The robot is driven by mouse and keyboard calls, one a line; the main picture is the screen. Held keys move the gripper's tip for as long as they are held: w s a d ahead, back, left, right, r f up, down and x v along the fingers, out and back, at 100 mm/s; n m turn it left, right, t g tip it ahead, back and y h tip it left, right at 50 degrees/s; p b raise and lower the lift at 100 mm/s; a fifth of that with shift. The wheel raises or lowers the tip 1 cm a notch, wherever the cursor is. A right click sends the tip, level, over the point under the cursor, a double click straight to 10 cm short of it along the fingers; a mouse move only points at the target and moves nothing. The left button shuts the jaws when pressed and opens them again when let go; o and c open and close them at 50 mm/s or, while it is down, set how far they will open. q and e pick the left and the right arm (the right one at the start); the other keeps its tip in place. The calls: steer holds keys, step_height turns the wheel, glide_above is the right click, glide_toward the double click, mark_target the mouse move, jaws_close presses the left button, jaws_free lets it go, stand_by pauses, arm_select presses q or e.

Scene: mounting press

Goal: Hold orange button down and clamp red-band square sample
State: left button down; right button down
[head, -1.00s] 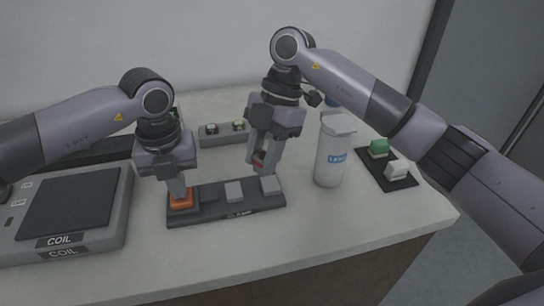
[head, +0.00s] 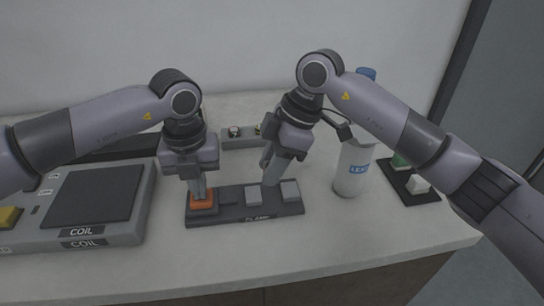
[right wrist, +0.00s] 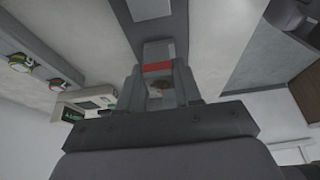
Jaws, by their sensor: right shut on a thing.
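The orange button (head: 201,206) sits at the left end of the dark clamp base (head: 240,213). My left gripper (head: 201,194) points straight down with its fingers together, its tips on the button. Two grey clamp blocks, the left one (head: 253,196) and the right one (head: 290,191), stand on the base. My right gripper (head: 270,183) is tilted, its tips low at the gap between the blocks. In the right wrist view it is shut on the red-band sample (right wrist: 158,68); in the head view the fingers hide the sample. Whether the sample touches the blocks I cannot tell.
A white bottle (head: 352,170) stands just right of the clamp. A black mat (head: 424,196) with green and white blocks lies further right. A grey rack (head: 235,143) with round pieces is behind. A COIL device (head: 110,237) stands at left. The front counter strip is clear.

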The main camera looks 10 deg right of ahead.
arm_select(q)
steer(key=shift+f, duration=0.1)
arm_select(e)
steer(key=shift+f, duration=2.3)
steer(key=c, duration=0.7)
jaws_free()
step_height(320, 180, up, 10)
steer(key=shift+r, duration=0.1)
arm_select(q)
steer(key=shift+r+p, duration=0.5)
steer(key=shift+r, duration=0.5)
arm_select(e)
steer(key=shift+r, duration=0.4)
arm_select(q)
steer(key=shift+r, duration=0.35)
arm_select(e)
steer(key=shift+r, duration=0.15)
